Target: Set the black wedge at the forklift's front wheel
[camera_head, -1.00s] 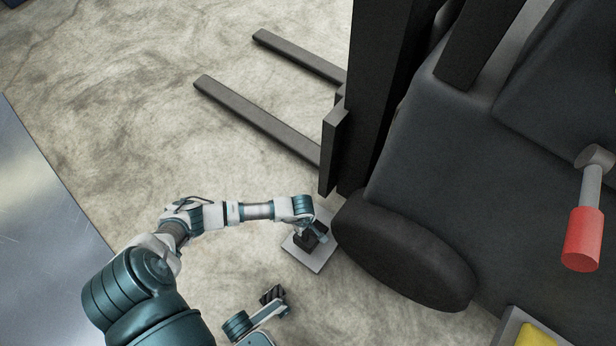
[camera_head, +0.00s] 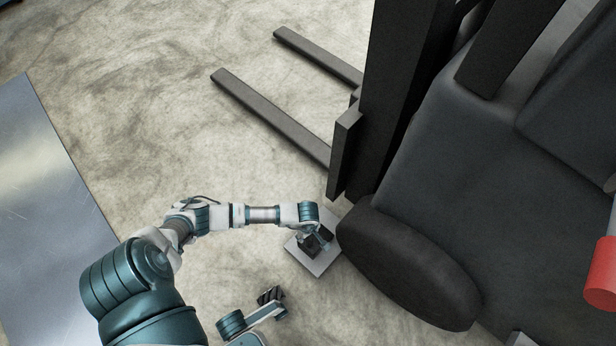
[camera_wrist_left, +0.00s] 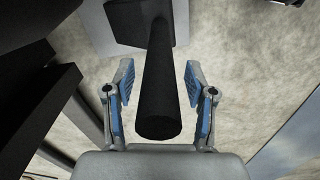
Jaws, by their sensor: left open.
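The black wedge (camera_head: 311,246) is a small dark block on a light grey plate (camera_head: 318,266), beside the forklift's front wheel (camera_head: 405,265). In the left wrist view its thick black round handle (camera_wrist_left: 158,95) points toward the camera from the dark block. My left gripper (camera_head: 322,238) is at the wedge, partly covering it. In the left wrist view my left gripper (camera_wrist_left: 159,70) is open, with one blue-padded finger on each side of the handle and a gap at both sides. Part of my right arm (camera_head: 250,318) shows at the bottom; its finger state is unclear.
The forklift's body (camera_head: 480,180) and mast (camera_head: 395,90) rise at the right. Two forks (camera_head: 270,118) reach left, low over the concrete floor. A flat metal sheet (camera_head: 45,200) lies at the left. The floor between sheet and forks is clear.

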